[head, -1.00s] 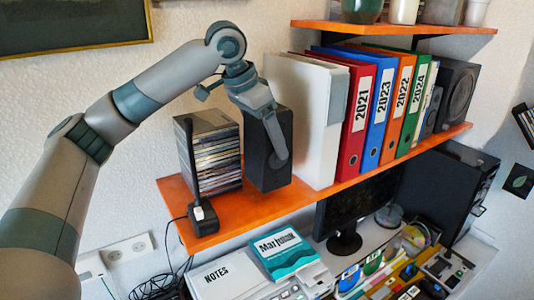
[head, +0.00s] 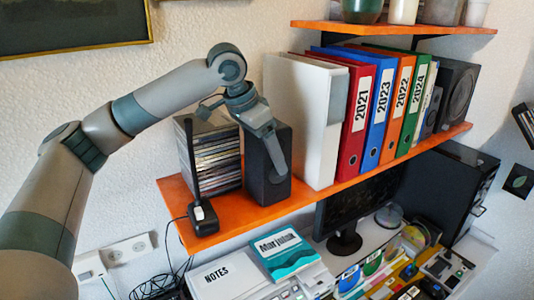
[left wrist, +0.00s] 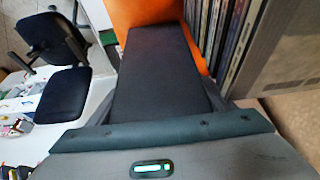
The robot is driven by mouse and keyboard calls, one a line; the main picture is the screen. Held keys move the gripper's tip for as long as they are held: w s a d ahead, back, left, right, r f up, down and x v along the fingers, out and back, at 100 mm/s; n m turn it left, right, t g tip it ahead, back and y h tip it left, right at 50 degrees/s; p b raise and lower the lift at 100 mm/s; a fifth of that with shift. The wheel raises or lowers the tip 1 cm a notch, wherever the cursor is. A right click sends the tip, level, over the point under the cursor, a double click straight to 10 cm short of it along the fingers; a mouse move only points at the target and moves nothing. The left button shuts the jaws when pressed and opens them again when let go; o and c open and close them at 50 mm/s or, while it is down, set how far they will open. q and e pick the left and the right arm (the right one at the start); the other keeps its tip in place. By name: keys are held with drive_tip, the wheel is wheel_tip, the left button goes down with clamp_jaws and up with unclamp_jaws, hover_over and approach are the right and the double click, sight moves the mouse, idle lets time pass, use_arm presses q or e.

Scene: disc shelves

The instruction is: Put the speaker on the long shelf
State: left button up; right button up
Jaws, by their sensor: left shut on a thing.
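The speaker (head: 266,178) is a dark upright box in the gap on the orange long shelf (head: 227,221), between the CD stack and the white binder. Its base looks to be on or just at the shelf surface; I cannot tell whether it bears on it. My left gripper (head: 277,150) is shut on the speaker's upper part from above. In the left wrist view the speaker (left wrist: 158,75) fills the middle between the fingers, with the orange shelf (left wrist: 140,12) beyond it. My right gripper is not in view.
The CD stack (head: 215,158) stands close on the left, with a black antenna device (head: 203,218) in front. The white binder (head: 300,125) and coloured binders (head: 360,120) stand on the right. A second shelf (head: 400,28) hangs above. A cluttered desk with a monitor (head: 360,205) lies below.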

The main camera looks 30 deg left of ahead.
use_arm(q)
drive_tip(key=o, duration=1.5)
drive_tip(key=shift+f, duration=0.1)
drive_tip(key=b+v, duration=0.5)
drive_tip(key=v, duration=0.7)
